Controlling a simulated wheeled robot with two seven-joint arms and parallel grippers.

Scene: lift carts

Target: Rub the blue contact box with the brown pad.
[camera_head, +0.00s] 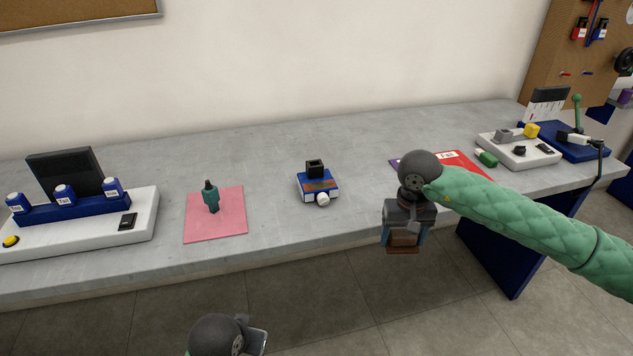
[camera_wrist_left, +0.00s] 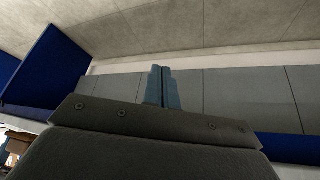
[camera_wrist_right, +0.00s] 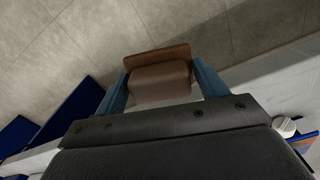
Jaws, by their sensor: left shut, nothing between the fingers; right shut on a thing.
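The blue contact box (camera_head: 317,190) sits on the grey table near the middle. It has a brownish patch on top, a black block behind and a white knob in front. Part of it shows at the lower right edge of the right wrist view (camera_wrist_right: 304,142). My right gripper (camera_head: 404,238) is shut on the brown pad (camera_wrist_right: 160,76), just off the table's front edge, to the right of the box and apart from it. The pad also shows in the head view (camera_head: 403,246). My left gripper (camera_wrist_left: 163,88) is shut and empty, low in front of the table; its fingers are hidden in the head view.
A red sheet (camera_head: 463,163) and white fixture (camera_head: 520,158) lie right. Table between mat and box is clear.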

